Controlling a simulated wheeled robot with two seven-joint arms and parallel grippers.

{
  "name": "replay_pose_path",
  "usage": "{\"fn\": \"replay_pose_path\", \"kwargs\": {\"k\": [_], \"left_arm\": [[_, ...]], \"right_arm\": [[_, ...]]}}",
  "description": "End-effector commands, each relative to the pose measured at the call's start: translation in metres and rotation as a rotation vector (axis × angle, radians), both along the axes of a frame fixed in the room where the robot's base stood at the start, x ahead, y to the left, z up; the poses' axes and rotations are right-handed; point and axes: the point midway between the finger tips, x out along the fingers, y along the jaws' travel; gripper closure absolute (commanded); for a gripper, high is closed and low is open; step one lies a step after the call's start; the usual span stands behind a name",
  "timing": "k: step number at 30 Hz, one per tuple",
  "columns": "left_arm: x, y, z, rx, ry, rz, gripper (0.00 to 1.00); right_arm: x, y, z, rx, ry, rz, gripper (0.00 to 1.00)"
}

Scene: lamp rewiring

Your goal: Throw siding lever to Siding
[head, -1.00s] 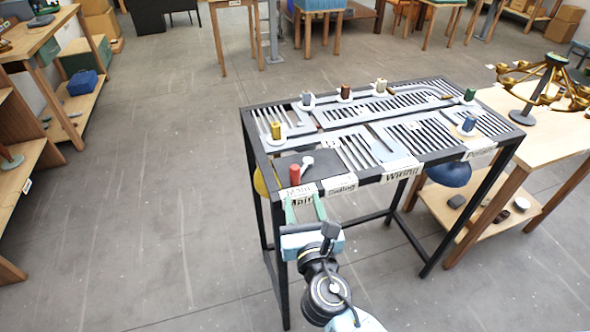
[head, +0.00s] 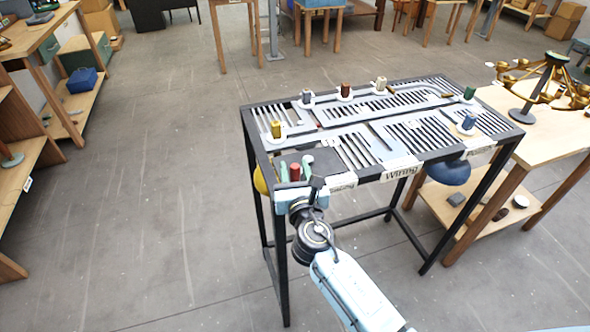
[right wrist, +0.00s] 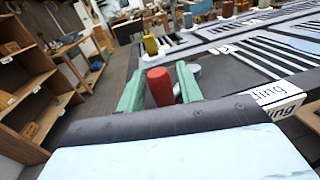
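A red cylinder (head: 295,172) stands at the near left corner of the slatted black-framed table (head: 350,131). My right gripper (head: 295,169) is open, with one green finger on each side of it. In the right wrist view the red cylinder (right wrist: 160,87) stands between the fingers, with a gap at least on the left. A pale round piece (right wrist: 195,70) shows behind the right finger; I cannot tell if it is a lever part. The siding label (head: 343,182) is on the front edge, right of the gripper. My left gripper is not in view.
Yellow (head: 276,129), brown (head: 345,90), blue (head: 468,123) and green (head: 469,93) cylinders stand on white round bases on the table. A Wiring label (head: 401,174) hangs at the front. A wooden table with a brass chandelier (head: 545,85) adjoins at right.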

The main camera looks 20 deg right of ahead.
Motion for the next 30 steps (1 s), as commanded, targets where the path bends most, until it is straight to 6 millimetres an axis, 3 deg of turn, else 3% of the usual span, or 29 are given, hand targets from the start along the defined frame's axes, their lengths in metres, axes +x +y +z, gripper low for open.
{"fn": "replay_pose_path", "kwargs": {"k": [1, 8, 20, 30], "left_arm": [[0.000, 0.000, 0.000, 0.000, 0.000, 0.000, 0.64], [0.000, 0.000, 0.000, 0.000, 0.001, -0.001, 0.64], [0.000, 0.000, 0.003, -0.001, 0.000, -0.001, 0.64], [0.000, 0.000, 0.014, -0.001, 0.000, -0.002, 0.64]], "right_arm": [[0.000, 0.000, 0.000, 0.000, 0.000, 0.000, 0.71], [0.000, 0.000, 0.000, 0.000, 0.000, 0.000, 1.00], [-0.002, -0.002, 0.001, -0.001, -0.001, 0.030, 1.00], [-0.011, -0.017, 0.001, -0.008, 0.000, 0.239, 1.00]]}}
